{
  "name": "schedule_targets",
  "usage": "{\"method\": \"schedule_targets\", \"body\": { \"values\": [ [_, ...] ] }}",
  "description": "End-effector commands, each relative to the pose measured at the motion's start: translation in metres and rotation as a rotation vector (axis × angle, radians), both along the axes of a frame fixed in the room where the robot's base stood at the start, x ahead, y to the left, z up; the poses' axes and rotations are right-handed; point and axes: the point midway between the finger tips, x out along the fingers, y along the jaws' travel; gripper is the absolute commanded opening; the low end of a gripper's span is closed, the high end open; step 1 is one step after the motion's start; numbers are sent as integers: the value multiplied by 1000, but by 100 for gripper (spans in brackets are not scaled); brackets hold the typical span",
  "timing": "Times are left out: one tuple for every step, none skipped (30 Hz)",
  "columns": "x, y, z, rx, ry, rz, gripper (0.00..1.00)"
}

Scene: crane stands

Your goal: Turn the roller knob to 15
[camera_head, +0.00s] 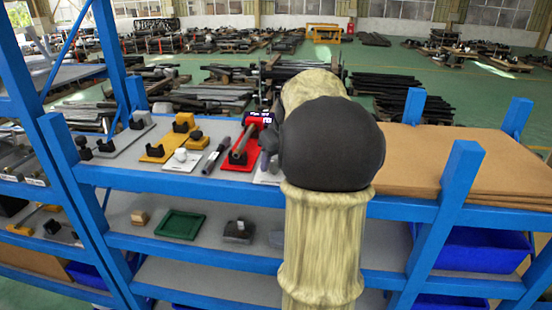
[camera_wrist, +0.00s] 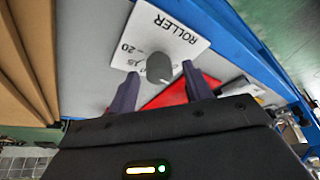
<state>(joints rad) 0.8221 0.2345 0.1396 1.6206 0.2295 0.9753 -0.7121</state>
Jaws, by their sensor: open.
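The roller knob (camera_wrist: 159,67) is a dark grey rounded knob on a white plate (camera_wrist: 172,38) lettered ROLLER, in the wrist view. The plate appears turned in that view, with "20" and another partly covered mark beside the knob. My gripper (camera_wrist: 158,72) is open, one dark finger on each side of the knob. The knob sits near the fingertips; I cannot tell whether either finger touches it. The knob's pointer and exact setting cannot be made out. In the head view my arm hides the knob.
A red plate (camera_head: 234,166) with a dark-handled device stands just left of my arm on the blue-framed shelf (camera_head: 150,182). Yellow (camera_head: 158,153) and white (camera_head: 181,163) plates with fixtures lie farther left. Brown boards (camera_head: 430,155) fill the shelf to the right.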

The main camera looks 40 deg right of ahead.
Motion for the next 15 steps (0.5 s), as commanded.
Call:
{"method": "schedule_targets", "body": {
  "values": [
    [0, 0, 0, 0, 0, 0, 48],
    [0, 0, 0, 0, 0, 0, 42],
    [0, 0, 0, 0, 0, 0, 34],
    [0, 0, 0, 0, 0, 0, 29],
    [0, 0, 0, 0, 0, 0, 23],
    [0, 0, 0, 0, 0, 0, 15],
    [0, 0, 0, 0, 0, 0, 9],
    [0, 0, 0, 0, 0, 0, 5],
    [0, 0, 0, 0, 0, 0, 6],
    [0, 0, 0, 0, 0, 0, 6],
    [0, 0, 0, 0, 0, -1, 6],
    [0, 0, 0, 0, 0, -2, 6],
    [0, 0, 1, -1, 0, -4, 6],
    [0, 0, 1, -1, 0, -6, 6],
    [0, 0, 1, 0, 0, -10, 6]
  ]
}}
